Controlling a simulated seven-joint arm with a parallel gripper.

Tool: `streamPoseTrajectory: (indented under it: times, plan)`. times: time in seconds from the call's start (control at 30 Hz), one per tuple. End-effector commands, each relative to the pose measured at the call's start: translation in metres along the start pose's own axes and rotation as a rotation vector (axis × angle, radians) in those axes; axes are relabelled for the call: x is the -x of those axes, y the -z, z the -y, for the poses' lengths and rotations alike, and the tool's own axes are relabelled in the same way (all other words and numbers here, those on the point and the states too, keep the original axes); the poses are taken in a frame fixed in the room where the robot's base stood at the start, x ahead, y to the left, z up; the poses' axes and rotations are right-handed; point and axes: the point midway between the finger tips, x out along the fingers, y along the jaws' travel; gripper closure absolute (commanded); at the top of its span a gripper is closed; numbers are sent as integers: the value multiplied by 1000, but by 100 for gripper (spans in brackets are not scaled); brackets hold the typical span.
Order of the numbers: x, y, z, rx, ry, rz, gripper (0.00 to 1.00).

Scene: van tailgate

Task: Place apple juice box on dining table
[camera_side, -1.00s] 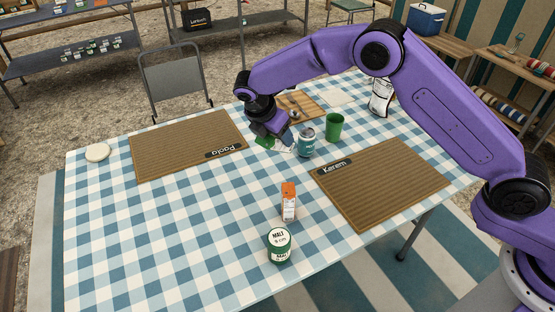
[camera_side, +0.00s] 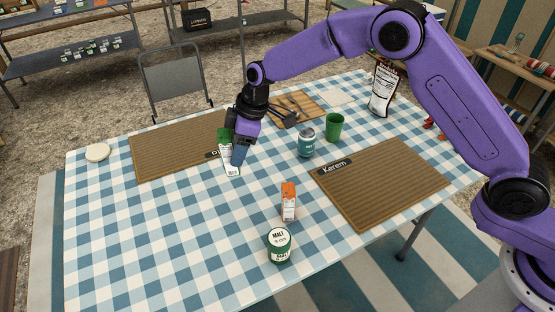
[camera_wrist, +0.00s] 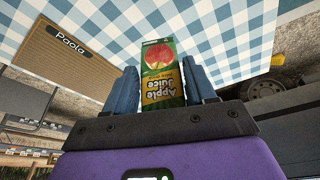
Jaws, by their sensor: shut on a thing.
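My gripper (camera_side: 236,146) is shut on the apple juice box (camera_side: 228,160), a green and white carton. The box is upright with a slight tilt, at the right edge of the Paola mat. I cannot tell whether its base touches the table. In the wrist view the apple juice box (camera_wrist: 161,75) sits between the two blue fingers of my gripper (camera_wrist: 164,88), its label upside down. The dining table (camera_side: 180,225) has a blue and white checked cloth.
The Paola mat (camera_side: 165,150) lies left, the Kerem mat (camera_side: 385,185) right. An orange carton (camera_side: 289,203), a green malt can (camera_side: 279,246), a teal can (camera_side: 306,143) and a green cup (camera_side: 334,127) stand on the table. The front left is clear.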

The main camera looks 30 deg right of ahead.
Motion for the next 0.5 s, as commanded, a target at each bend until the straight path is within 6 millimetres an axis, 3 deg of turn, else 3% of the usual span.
streamPoseTrajectory:
  times: [0.2, 0.5]
  plan:
    - [-46, -18, 0, -4, 1, -45, 83]
    - [-84, -29, 0, 1, 1, -73, 83]
